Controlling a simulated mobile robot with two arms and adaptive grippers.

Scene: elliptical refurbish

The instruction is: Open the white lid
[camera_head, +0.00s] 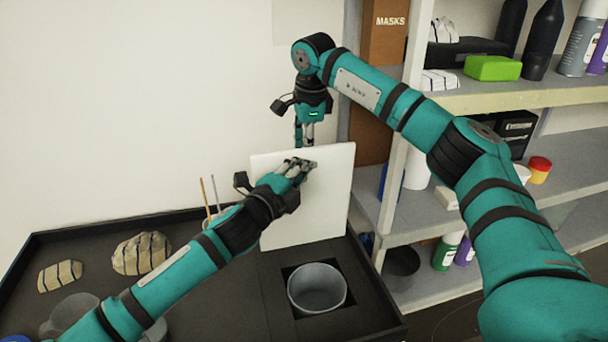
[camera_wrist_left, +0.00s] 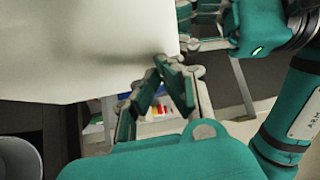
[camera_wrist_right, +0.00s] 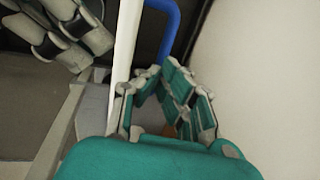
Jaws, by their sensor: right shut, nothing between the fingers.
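The white lid (camera_head: 312,215) stands upright, tilted slightly, at the back of the dark counter, with a round grey bin (camera_head: 317,290) uncovered in front of it. My left gripper (camera_head: 303,166) is in front of the lid's upper part, its fingers closed together and empty. The lid also fills the upper left of the left wrist view (camera_wrist_left: 80,50). My right gripper (camera_head: 304,141) is shut and empty at the lid's top edge, partly hidden behind it. In the right wrist view the lid shows edge-on as a white strip (camera_wrist_right: 126,45) beside the fingers.
Shelves (camera_head: 480,98) with bottles and boxes stand at the right, close to my right arm. A white wall is behind.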

